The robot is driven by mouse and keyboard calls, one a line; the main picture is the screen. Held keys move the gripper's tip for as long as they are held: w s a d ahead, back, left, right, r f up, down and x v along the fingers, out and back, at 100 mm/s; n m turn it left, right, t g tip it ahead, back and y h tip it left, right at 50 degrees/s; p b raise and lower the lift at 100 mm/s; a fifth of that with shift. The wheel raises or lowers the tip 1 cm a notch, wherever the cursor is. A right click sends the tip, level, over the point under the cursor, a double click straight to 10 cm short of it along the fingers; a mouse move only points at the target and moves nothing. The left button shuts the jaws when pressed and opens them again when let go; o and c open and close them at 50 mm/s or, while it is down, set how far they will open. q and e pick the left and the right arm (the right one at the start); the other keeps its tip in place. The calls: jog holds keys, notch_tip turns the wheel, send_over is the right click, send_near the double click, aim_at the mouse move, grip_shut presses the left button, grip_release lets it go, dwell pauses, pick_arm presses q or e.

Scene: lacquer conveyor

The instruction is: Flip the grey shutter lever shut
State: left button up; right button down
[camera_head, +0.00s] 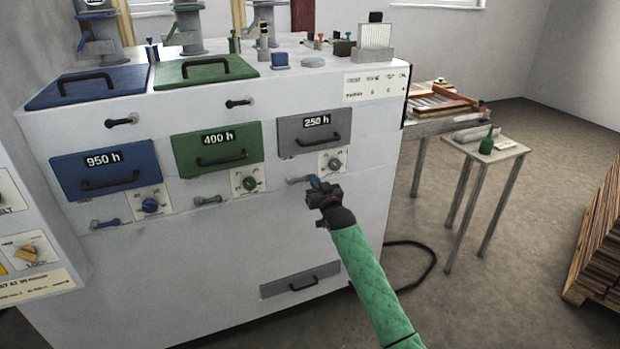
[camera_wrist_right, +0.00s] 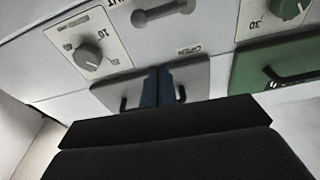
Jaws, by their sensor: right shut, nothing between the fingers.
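The grey shutter lever (camera_head: 294,181) is on the front of the white machine, below the grey "250 h" drawer (camera_head: 317,131) and left of its knob. It lies roughly horizontal. The wrist view shows the blue fingers in front of the grey drawer (camera_wrist_right: 108,94); contact with the lever cannot be told. My left gripper is not visible.
The grey dial (camera_wrist_right: 89,55) sits close beside the lever. Green (camera_head: 207,200) and blue (camera_head: 107,223) levers, also roughly horizontal, are farther left under the green (camera_head: 190,145) and blue (camera_head: 75,165) drawers. A small table (camera_head: 487,148) stands at right.

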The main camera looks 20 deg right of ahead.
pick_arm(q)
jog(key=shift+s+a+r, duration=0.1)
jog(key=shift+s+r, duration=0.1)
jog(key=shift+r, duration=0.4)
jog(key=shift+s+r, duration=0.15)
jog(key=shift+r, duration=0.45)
pick_arm(e)
jog(key=shift+s+f, duration=0.1)
jog(key=shift+s, duration=1)
jog(key=s+a+f+g, duration=0.6)
jog(key=s+f, duration=0.2)
jog(key=s, duration=1.1)
jog(key=s+a+f+n+g, duration=0.1)
jog(key=s+a+f+g, duration=0.5)
jog(key=s, duration=1.3)
jog(key=s+a+f+n+g, duration=0.1)
jog(key=s+a+f+g, duration=0.5)
jog(key=s+f, duration=0.6)
jog(key=s+a, duration=0.1)
jog(key=s, duration=0.7)
jog(key=shift+y, duration=0.3)
